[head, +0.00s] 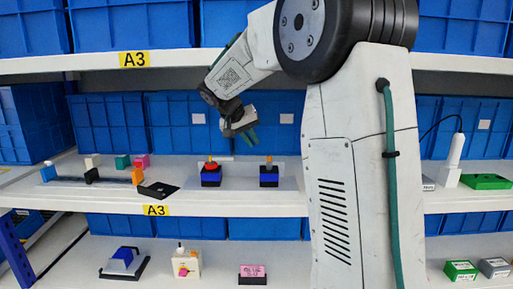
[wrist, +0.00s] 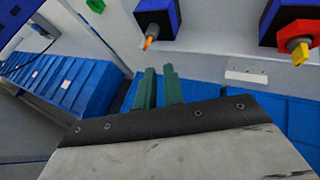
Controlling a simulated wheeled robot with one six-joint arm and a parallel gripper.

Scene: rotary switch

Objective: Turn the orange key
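The orange key (head: 269,160) sticks up from a black and blue switch box (head: 269,178) on the middle shelf. In the wrist view the orange key (wrist: 150,38) hangs at the top centre, on a grey barrel below its blue and black box. My gripper (head: 254,138) is above and a little left of the key in the head view, touching nothing. In the wrist view my gripper (wrist: 160,70) shows two green fingers with a narrow gap between them, empty and apart from the key.
A red knob switch (head: 210,168) with a yellow handle (wrist: 299,50) stands beside the key's box. A black plate (head: 158,190) and coloured blocks lie further left. Blue bins (head: 180,120) line the back. The upper shelf (head: 180,60) runs above my gripper.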

